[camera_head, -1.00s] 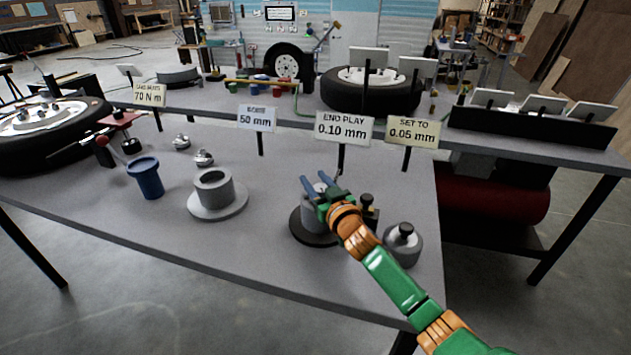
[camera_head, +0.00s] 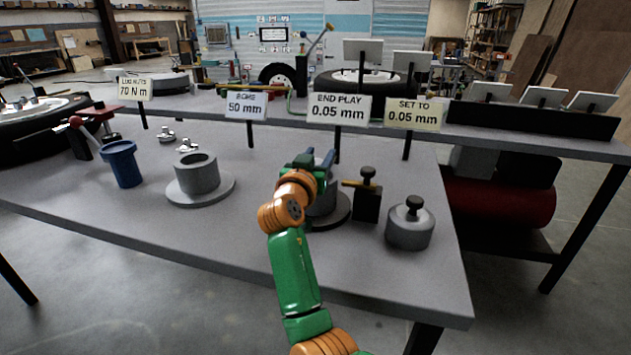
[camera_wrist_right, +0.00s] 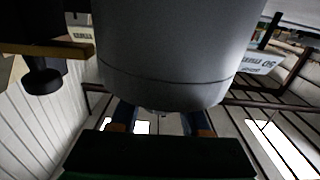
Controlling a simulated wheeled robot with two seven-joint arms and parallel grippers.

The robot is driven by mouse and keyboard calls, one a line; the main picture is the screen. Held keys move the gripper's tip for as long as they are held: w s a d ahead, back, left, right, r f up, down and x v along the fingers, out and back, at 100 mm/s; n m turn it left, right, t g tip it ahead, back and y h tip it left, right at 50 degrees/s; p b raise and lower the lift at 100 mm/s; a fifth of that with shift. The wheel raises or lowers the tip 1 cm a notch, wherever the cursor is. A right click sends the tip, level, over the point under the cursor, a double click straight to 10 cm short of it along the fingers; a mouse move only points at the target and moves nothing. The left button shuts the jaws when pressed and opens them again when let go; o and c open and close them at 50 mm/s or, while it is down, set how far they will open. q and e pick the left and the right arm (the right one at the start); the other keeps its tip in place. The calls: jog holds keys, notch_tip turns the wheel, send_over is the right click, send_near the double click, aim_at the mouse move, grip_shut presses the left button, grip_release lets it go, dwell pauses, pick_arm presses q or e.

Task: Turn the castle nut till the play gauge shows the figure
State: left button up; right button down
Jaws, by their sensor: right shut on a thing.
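The END PLAY gauge sign (camera_head: 338,107) reads 0.05 mm. The SET TO sign (camera_head: 413,114) to its right also reads 0.05 mm. A grey hub (camera_head: 324,203) stands on a dark round base, partly behind my right arm. My right gripper (camera_head: 318,158) is at the top of the hub, its blue fingers shut on the castle nut, which the gripper hides. In the right wrist view the grey hub (camera_wrist_right: 180,60) fills the upper middle, and the blue fingers (camera_wrist_right: 160,117) reach in behind its edge. My left gripper is not in view.
A dark block with a knob and brass bar (camera_head: 367,205) stands close right of the hub. A grey knobbed cylinder (camera_head: 409,232) is near the bench's right edge. A flanged grey ring (camera_head: 197,175) and a blue cup (camera_head: 123,165) stand left. Bare bench lies in front.

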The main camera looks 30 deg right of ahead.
jog(key=shift+s+f+m+g+h+b, duration=0.1)
jog(key=shift+f+m+g+h+b, duration=0.15)
jog(key=shift+m+g+h+b, duration=0.55)
jog(key=shift+d+r+g, duration=0.1)
jog(key=shift+d+g, duration=0.05)
jog(key=shift+g, duration=0.35)
jog(key=shift+s+r+m+g+h, duration=0.1)
jog(key=shift+s+m+g+h, duration=0.1)
jog(key=shift+m+g+h, duration=0.4)
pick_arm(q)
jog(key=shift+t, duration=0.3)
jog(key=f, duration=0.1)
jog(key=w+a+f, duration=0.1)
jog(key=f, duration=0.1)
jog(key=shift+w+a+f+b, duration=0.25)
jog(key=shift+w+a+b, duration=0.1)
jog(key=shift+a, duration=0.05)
pick_arm(e)
jog(key=shift+m+g, duration=0.3)
jog(key=shift+g, duration=0.2)
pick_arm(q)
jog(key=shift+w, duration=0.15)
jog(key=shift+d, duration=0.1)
